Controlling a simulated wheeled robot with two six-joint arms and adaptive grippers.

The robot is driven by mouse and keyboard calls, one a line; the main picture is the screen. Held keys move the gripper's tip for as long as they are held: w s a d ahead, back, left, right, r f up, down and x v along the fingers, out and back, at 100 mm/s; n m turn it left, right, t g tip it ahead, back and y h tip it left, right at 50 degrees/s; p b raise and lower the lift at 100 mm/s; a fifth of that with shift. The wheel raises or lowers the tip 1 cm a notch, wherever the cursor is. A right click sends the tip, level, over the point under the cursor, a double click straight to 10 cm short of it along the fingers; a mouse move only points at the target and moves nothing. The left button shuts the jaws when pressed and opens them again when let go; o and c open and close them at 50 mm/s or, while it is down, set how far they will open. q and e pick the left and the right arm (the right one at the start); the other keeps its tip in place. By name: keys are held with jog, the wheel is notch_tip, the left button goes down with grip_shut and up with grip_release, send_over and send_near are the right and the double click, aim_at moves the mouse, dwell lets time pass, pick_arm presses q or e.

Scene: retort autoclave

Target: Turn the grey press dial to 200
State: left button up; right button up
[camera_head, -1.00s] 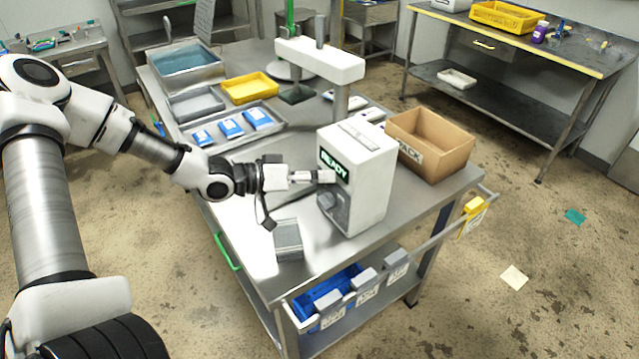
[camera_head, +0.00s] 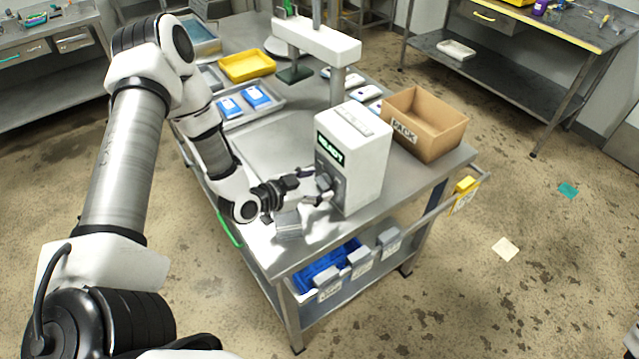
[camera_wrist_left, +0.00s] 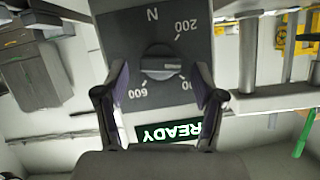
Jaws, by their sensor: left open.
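The grey press dial (camera_head: 324,182) is on the front of a white press box (camera_head: 363,160) with a lit READY display (camera_head: 330,151). In the left wrist view the picture is upside down; the dial knob (camera_wrist_left: 160,65) sits on a dark grey plate marked N, 200 and 600, with another number partly hidden by a finger. I cannot tell for certain which mark the knob points at. My left gripper (camera_head: 317,186) is open in front of the dial, its fingers (camera_wrist_left: 160,80) on either side of the knob. Contact is not clear. My right gripper is not in view.
A grey block (camera_head: 288,224) lies on the steel table just below my left gripper. An open cardboard box (camera_head: 425,122) stands right of the press box. Trays with blue packs (camera_head: 257,96) and a yellow tray (camera_head: 247,65) lie further back. Bins hang under the front edge.

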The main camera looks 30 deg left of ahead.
pick_arm(q)
jog(key=shift+w+d+f, duration=0.2)
jog(key=shift+w, duration=0.35)
jog(key=c, duration=1.2)
jog(key=shift+o, duration=0.3)
jog(key=shift+a, duration=0.1)
jog(key=shift+a+n+g+h+b, duration=0.1)
jog(key=shift+n+g+h+b, duration=0.2)
jog(key=shift+n+h+b, duration=0.5)
jog(key=n, duration=0.1)
jog(key=n+h+b, duration=0.1)
jog(key=shift+w+a+f+n+g, duration=0.1)
jog(key=shift+a+n+g, duration=0.05)
jog(key=shift+n+g, duration=0.2)
jog(key=n+h+b, duration=0.1)
jog(key=n+h, duration=0.1)
jog(key=n, duration=0.1)
jog(key=shift+a+h, duration=0.15)
jog(key=shift+h, duration=0.15)
jog(key=shift+w+n, duration=0.1)
jog(key=shift+n, duration=0.15)
jog(key=o, duration=1.1)
